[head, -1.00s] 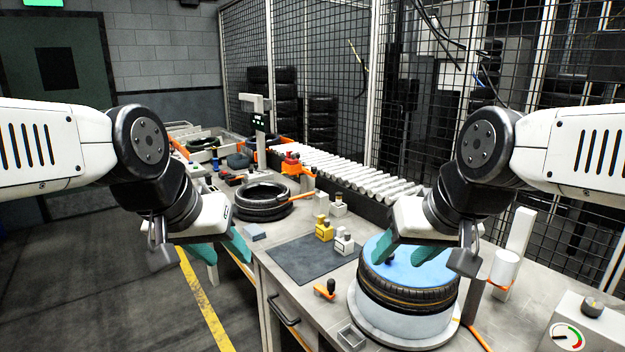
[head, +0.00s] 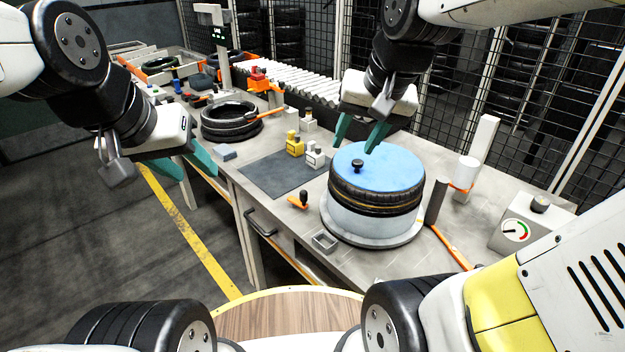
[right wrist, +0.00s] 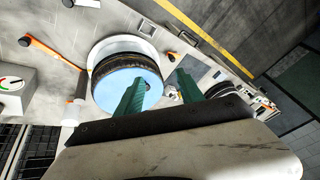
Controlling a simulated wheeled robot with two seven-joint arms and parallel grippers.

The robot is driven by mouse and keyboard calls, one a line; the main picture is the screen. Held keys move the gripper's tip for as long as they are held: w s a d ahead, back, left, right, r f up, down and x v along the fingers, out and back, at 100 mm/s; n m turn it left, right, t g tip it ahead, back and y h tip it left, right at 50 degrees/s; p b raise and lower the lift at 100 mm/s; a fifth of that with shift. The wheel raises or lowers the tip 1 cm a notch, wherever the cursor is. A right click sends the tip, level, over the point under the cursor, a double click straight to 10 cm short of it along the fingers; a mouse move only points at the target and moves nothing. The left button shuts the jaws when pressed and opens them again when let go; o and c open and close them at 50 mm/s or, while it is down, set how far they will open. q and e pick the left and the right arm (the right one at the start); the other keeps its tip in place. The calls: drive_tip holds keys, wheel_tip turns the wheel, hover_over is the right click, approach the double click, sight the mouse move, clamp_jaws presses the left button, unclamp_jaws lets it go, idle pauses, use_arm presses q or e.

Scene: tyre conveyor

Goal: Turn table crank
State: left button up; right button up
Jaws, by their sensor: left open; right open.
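A round turntable (head: 372,224) on the workbench carries a tyre (head: 378,197) topped by a blue disc (head: 395,168) with a black knob (head: 357,165). A small crank with an orange arm and black knob (head: 303,199) stands on the bench left of the turntable. My right gripper (head: 359,135) is open and empty, its green fingers pointing down above the far left edge of the disc. In the right wrist view, one finger overlaps the blue disc (right wrist: 108,92) and hides part of it. My left gripper (head: 196,166) is open and empty, left of the bench edge.
A dark mat (head: 277,174) and yellow and white blocks (head: 294,145) lie beyond the crank. A small open box (head: 325,242) stands near the front edge. A gauge box (head: 525,222) and a white cylinder (head: 464,173) are at the right. A roller conveyor (head: 315,88) runs behind.

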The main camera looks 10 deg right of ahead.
drive_tip(key=w+a+f+m+g+h, duration=0.1)
drive_tip(key=w+f+m, duration=0.15)
drive_tip(key=w, duration=0.35)
drive_tip(key=w+a+f+m+g, duration=0.1)
drive_tip(key=w+a+f+m, duration=0.1)
drive_tip(key=w+f, duration=0.3)
drive_tip(key=m+g, duration=0.3)
drive_tip(key=m, duration=0.3)
hover_over(304, 191)
drive_tip(key=shift+n+h, duration=0.25)
drive_tip(key=shift+h, duration=0.15)
wheel_tip(304, 191, down, 14)
drive_tip(key=shift+f, duration=0.15)
wheel_tip(304, 191, down, 8)
drive_tip(key=shift+r, duration=0.1)
clamp_jaws()
